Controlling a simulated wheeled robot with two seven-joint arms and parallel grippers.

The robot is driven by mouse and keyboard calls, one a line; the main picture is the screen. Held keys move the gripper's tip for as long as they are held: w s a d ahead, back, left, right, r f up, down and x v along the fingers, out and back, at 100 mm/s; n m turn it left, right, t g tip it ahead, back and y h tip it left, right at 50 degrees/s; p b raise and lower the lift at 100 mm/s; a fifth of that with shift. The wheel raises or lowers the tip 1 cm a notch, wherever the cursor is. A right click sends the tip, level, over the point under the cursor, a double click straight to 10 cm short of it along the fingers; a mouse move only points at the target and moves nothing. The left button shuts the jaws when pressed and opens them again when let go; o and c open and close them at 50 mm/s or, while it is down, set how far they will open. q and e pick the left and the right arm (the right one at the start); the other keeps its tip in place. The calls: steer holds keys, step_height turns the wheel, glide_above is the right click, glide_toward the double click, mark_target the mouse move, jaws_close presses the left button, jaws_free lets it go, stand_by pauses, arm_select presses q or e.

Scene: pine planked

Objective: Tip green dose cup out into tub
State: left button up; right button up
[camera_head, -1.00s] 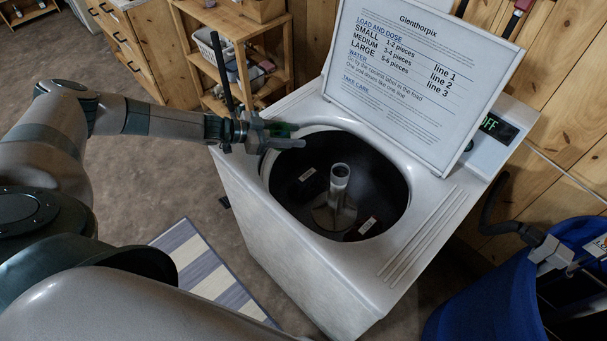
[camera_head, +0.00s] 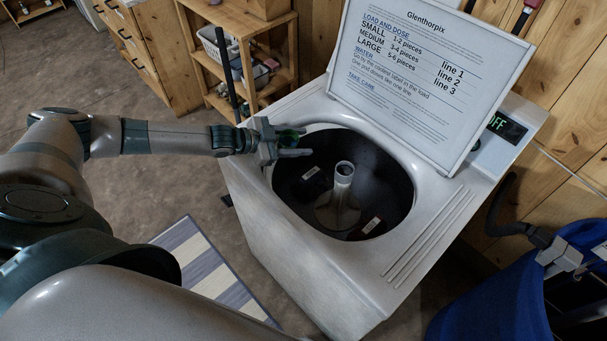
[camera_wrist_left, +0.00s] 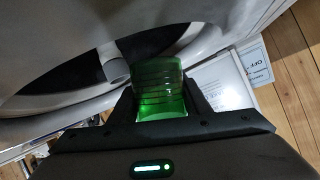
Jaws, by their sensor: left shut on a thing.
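My left gripper (camera_head: 287,144) is shut on the green dose cup (camera_head: 290,134) at the left rim of the washer's opening. In the left wrist view the clear green cup (camera_wrist_left: 158,88) sits between the two fingers, with ring lines on its wall; whether it holds anything I cannot tell. The tub (camera_head: 388,172) is the dark round well in the top of the white washer (camera_head: 290,262). A pale central post (camera_head: 343,185) stands in it, and dark pieces with white labels (camera_head: 311,173) lie around the post. My right gripper is not in view.
The open lid (camera_head: 430,75) carries a printed load-and-dose chart and leans up behind the tub. A display (camera_head: 506,127) reads OFF. A blue bin (camera_head: 490,300) stands at right, a wooden shelf (camera_head: 283,50) behind left, and a striped mat (camera_head: 205,270) on the floor.

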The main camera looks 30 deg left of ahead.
arm_select(q)
steer(key=m+y, duration=0.1)
steer(key=s+d+m+t+y+p, duration=0.1)
steer(key=m, duration=0.1)
steer(key=d+m+t+y, duration=0.1)
steer(key=shift+s+d+r+m, duration=0.1)
steer(key=shift+s+r+m, duration=0.15)
steer(key=shift+s+m, duration=0.05)
stand_by(0.5)
steer(key=shift+r+m+t, duration=0.15)
steer(key=shift+m+t, duration=0.15)
steer(key=shift+t, duration=0.1)
steer(key=shift+r+y+b, duration=0.1)
steer(key=shift+y+b, duration=0.2)
steer(key=shift+b, duration=0.05)
steer(key=shift+r+m+t+b, duration=0.4)
steer(key=shift+m+b, duration=0.4)
steer(key=shift+b, duration=0.35)
stand_by(0.3)
